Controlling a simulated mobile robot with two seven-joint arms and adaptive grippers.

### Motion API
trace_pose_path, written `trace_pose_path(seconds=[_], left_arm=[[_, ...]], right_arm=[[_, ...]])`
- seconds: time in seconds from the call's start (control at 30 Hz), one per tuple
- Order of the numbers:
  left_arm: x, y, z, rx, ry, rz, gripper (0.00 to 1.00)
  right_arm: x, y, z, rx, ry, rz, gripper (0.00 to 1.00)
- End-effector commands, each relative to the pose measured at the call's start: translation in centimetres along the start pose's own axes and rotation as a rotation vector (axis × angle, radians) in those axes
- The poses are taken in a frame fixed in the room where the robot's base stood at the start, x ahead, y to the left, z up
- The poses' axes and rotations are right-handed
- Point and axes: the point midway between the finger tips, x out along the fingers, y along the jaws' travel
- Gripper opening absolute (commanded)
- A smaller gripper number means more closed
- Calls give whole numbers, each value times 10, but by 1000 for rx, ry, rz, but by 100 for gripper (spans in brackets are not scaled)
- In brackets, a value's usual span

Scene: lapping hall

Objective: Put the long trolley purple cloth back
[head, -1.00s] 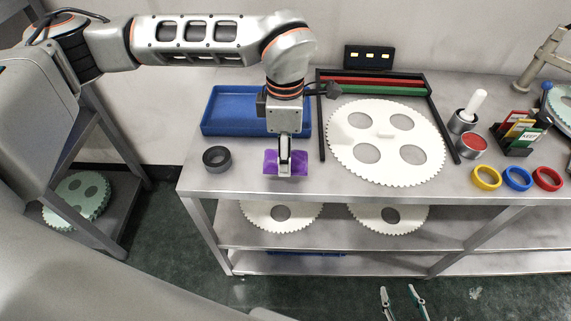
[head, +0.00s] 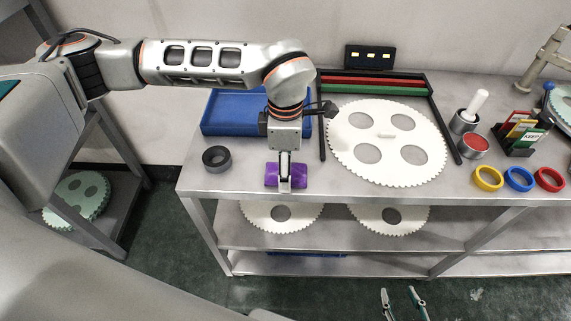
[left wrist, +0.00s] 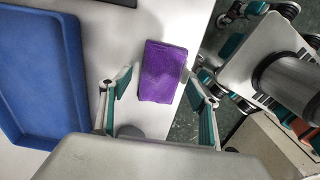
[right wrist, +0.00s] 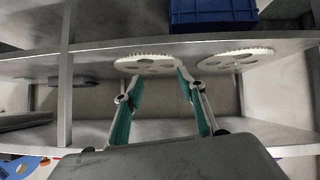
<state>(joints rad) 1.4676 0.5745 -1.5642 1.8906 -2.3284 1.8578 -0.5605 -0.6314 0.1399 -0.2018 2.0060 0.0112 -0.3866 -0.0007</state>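A purple cloth (head: 272,175), like a folded pad, lies at the front left edge of the upper bench top. It also shows in the left wrist view (left wrist: 161,72). My left gripper (head: 286,184) is over it, pointing down. In the left wrist view its two fingers (left wrist: 164,76) are apart, with the cloth between and beyond them and a gap on each side. My right gripper (head: 401,290) is open and empty, low in front of the bench.
A blue tray (head: 225,128) and dark ring (head: 216,159) are left of the cloth. A large toothed disc (head: 386,160) lies to the right. Coloured rings (head: 518,179) lie at the far right. Lower shelves hold more discs (head: 258,220).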

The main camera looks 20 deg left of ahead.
Motion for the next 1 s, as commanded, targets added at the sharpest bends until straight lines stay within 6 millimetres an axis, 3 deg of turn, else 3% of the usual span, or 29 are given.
trace_pose_path(seconds=[0.23,0.37,0.8,1.0], left_arm=[[-2,0,0,0,0,0,61],[-13,1,0,1,-1,4,61],[-98,1,0,0,-1,4,61],[-119,0,0,0,0,1,61]], right_arm=[[0,0,-1,0,1,0,40],[-1,0,-2,0,3,0,40],[-6,-3,-2,7,-3,-6,40],[-6,-4,1,9,-9,-9,40]])
